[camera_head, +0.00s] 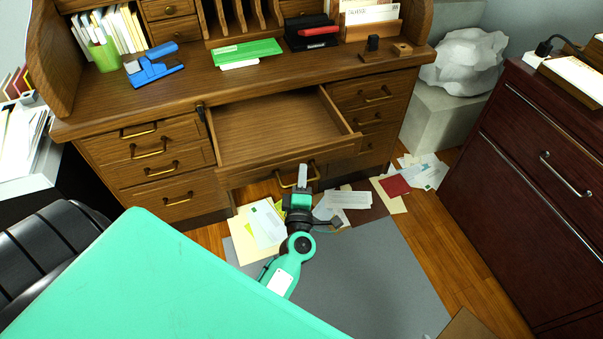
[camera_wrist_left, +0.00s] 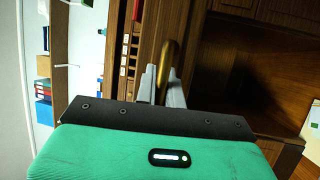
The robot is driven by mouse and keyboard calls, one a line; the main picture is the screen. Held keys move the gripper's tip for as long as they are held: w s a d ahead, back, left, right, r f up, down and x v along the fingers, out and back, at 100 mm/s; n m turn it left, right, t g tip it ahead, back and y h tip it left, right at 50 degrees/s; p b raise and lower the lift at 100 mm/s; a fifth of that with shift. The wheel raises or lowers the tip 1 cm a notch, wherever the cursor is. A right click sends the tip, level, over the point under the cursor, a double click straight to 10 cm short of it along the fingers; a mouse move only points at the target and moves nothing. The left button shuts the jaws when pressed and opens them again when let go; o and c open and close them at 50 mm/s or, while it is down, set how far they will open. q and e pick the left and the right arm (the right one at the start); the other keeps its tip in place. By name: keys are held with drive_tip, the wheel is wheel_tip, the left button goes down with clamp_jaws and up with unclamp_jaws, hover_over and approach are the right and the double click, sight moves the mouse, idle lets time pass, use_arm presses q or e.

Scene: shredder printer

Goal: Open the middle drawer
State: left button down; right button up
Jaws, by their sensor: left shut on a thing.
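The wooden desk's middle drawer (camera_head: 265,125) is pulled out, and its empty interior shows in the head view. My left gripper (camera_head: 302,172) is at the front of this drawer, shut on its brass handle (camera_head: 284,183). In the left wrist view the handle (camera_wrist_left: 168,55) stands between the two grey fingers of the gripper (camera_wrist_left: 163,84). The fingers hide part of the handle. My right gripper is not in view.
Closed side drawers with brass handles (camera_head: 163,170) flank the open drawer. Scattered papers (camera_head: 265,225) lie on the floor below. A dark red cabinet (camera_head: 530,190) stands at the right, and a black chair (camera_head: 50,240) at the left. A blue stapler (camera_head: 152,66) is on the desktop.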

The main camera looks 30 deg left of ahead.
use_arm(q)
drive_tip(key=c, duration=1.5)
unclamp_jaws()
drive_tip(key=v, duration=1.3)
drive_tip(key=shift+s+d, duration=0.15)
drive_tip(key=shift+s, duration=0.2)
